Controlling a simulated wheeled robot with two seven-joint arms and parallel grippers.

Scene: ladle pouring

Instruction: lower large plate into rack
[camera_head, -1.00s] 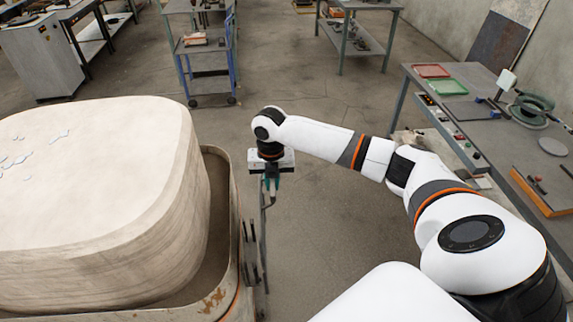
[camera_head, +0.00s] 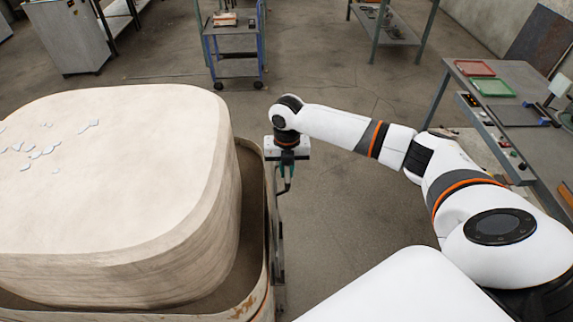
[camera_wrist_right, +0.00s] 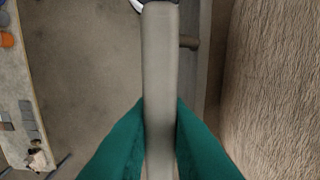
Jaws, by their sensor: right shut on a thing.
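No plate and no rack can be made out in these views. My right gripper (camera_head: 287,171) hangs pointing down, just right of the large pale block's container in the head view. In the right wrist view its green fingers (camera_wrist_right: 161,125) are shut on a long grey bar (camera_wrist_right: 160,55), one finger on each side. In the head view the held bar is mostly hidden under the gripper. My left gripper is not in view.
A large pale block (camera_head: 110,190) sits in a rusty-edged container (camera_head: 256,285) at left. A workbench (camera_head: 515,125) with a red tray (camera_head: 475,68) and a green tray (camera_head: 493,87) stands at right. A blue-framed cart (camera_head: 236,50) stands behind. The floor between is clear.

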